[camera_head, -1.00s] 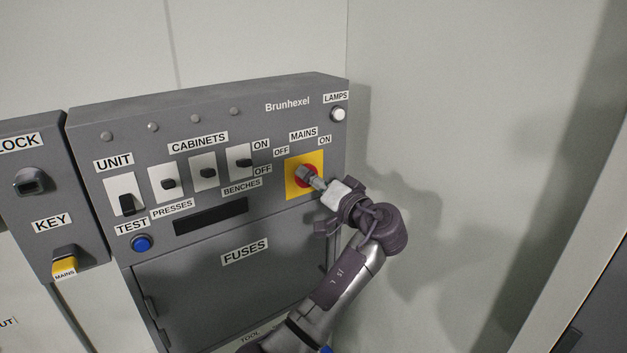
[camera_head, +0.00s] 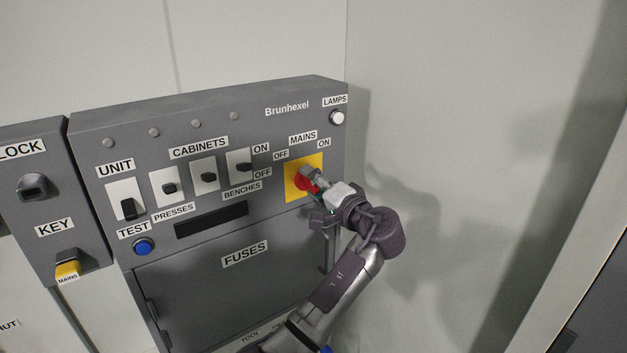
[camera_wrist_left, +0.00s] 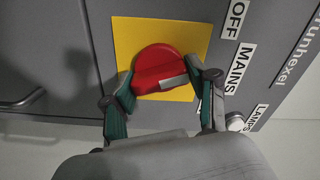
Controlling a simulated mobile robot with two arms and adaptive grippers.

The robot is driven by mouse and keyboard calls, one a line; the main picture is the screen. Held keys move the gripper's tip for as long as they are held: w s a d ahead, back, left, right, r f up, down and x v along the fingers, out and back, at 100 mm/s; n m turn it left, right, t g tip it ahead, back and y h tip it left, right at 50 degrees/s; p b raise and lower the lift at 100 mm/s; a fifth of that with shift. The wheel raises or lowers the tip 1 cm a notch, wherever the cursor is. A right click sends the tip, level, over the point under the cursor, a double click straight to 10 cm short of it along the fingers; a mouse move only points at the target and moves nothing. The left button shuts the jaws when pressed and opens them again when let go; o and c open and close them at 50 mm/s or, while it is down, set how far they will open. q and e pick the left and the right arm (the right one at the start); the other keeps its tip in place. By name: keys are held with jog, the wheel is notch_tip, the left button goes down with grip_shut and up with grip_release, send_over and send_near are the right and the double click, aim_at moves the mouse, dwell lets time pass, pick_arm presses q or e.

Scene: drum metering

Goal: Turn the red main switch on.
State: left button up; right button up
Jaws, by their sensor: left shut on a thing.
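The red main switch (camera_head: 302,183) sits on a yellow square plate (camera_head: 291,190) under the MAINS label, between the OFF and ON labels. My left gripper (camera_head: 315,182) is at the switch and partly covers it in the head view. In the left wrist view, the red switch (camera_wrist_left: 153,62) shows as a round knob with a raised grip. The fingers of my left gripper (camera_wrist_left: 165,82) stand on either side of the grip, shut on it. The knob's exact angle is hard to read. My right gripper is not in view.
The grey panel also carries cabinet switches (camera_head: 207,177), a blue TEST button (camera_head: 143,246) and a white LAMPS button (camera_head: 337,118). The fuse door (camera_head: 230,285) lies below, its handle near my arm. A pale wall (camera_head: 430,120) stands close on the right.

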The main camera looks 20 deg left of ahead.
pick_arm(q)
jog(key=m+p, duration=0.1)
jog(key=m, duration=0.1)
jog(key=m+p, duration=0.1)
jog(key=shift+r+m, duration=0.2)
jog(key=shift+m, duration=0.2)
jog(key=m+p, duration=0.3)
jog(key=m, duration=0.1)
jog(key=shift+m, duration=0.3)
jog(key=shift+f+m+p, duration=0.1)
jog(key=shift+m+p, duration=0.85)
jog(key=shift+m, duration=0.25)
jog(key=shift+f+m+p, duration=0.1)
jog(key=shift+m+p, duration=0.3)
jog(key=shift+m, duration=0.7)
jog(key=o, duration=1.2)
jog(key=shift+c, duration=0.2)
